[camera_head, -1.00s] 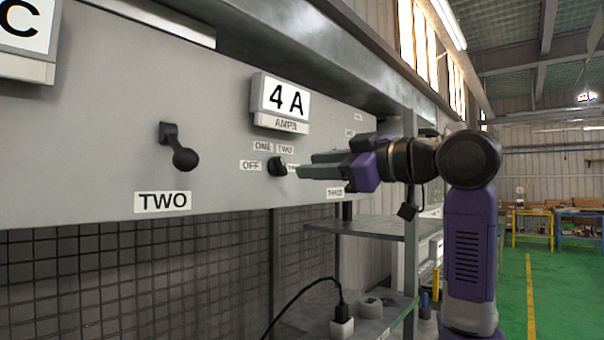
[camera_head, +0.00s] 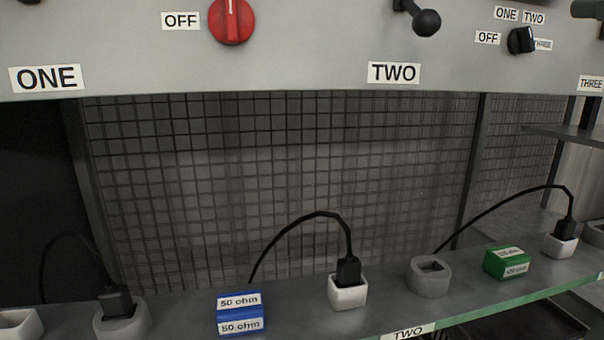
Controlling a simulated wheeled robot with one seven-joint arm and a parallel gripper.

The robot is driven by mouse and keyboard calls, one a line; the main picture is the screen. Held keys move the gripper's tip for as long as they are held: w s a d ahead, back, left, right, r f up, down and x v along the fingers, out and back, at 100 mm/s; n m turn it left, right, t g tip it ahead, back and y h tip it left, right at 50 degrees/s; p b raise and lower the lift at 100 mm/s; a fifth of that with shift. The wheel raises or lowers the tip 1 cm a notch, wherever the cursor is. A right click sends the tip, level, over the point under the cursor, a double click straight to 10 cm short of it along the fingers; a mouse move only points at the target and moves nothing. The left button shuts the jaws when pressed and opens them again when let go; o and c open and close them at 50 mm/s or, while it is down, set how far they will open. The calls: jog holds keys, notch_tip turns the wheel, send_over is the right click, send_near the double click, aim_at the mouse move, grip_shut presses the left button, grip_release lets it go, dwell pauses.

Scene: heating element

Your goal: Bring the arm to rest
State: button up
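The grey panel (camera_head: 300,72) spans the top, with a red knob (camera_head: 232,20) and a black ball lever (camera_head: 425,22). Below, a glass-edged shelf (camera_head: 385,312) holds a blue 50 ohm block (camera_head: 240,312), a green block (camera_head: 507,262), a white socket (camera_head: 348,292) and a grey socket (camera_head: 430,277).

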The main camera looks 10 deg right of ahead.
jog(key=d+f+m+t+h, duration=0.45)
jog(key=f+m+h, duration=0.3)
jog(key=f, duration=0.25)
jog(key=s+a+f+m+g+h, duration=0.1)
jog(key=a+f+m, duration=0.2)
jog(key=f, duration=0.8)
jog(key=s+a+f+m+g+h, duration=0.2)
jog(key=a+f, duration=0.2)
jog(key=f, duration=0.8)
jog(key=s+a+f+n+g+y, duration=0.1)
jog(key=s+a+f+y, duration=0.1)
jog(key=s+a+f, duration=0.5)
jog(key=s+a+f+n+y, duration=0.1)
jog(key=s+a+f+y, duration=0.15)
jog(key=a+f, duration=0.55)
jog(key=s+a+f+n+g+y, duration=0.2)
jog(key=s+a+f, duration=0.2)
jog(key=s+f, duration=0.3)
jog(key=s+a+f+n+g+y+b, duration=0.1)
jog(key=s+a+f+n+g+y, duration=0.1)
jog(key=s+f, duration=0.5)
jog(key=s+a+g+y, duration=0.1)
jog(key=s+a, duration=0.1)
jog(key=s, duration=0.3)
jog(key=shift+f+n+y, duration=0.25)
jog(key=shift+n+y, duration=0.05)
jog(key=shift+n, duration=0.05)
jog(key=shift+a+g, duration=0.1)
jog(key=shift+g, duration=0.15)
